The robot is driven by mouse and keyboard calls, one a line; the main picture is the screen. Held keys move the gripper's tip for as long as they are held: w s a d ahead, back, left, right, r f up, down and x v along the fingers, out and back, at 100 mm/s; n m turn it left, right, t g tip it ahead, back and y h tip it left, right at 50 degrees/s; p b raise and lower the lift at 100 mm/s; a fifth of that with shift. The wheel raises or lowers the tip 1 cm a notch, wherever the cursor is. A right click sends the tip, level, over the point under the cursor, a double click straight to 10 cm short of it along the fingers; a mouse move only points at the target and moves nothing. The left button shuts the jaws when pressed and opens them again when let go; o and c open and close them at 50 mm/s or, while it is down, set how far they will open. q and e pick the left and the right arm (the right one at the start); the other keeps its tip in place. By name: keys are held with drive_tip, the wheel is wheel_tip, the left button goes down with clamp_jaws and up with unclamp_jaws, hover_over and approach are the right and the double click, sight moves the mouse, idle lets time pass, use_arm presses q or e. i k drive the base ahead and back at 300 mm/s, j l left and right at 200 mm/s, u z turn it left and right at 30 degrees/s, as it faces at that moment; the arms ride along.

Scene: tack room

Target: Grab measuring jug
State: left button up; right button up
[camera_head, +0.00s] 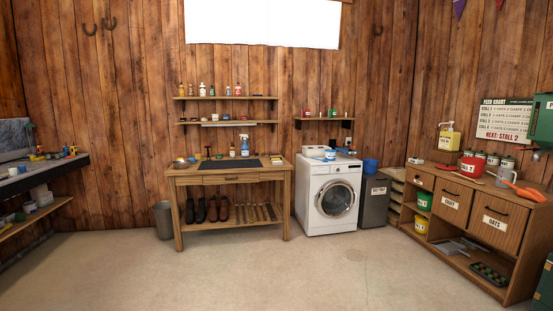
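A pale, translucent jug (504,174), which looks like the measuring jug, stands upright on the wooden feed counter (450,186) at the right. An orange scoop (525,191) lies just in front and to the right of it. A red tub (472,166) stands to its left. The jug is small in the view, so any markings on it cannot be read. Neither of my grippers is in view.
A yellow pump bottle (449,138) and several small tins stand on the same counter. A washing machine (328,197), a grey bin (374,201) and a wooden workbench (231,178) line the back wall. The concrete floor (270,270) in front is clear.

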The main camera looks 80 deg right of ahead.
sight(506, 174)
drive_tip(key=z, duration=4.4)
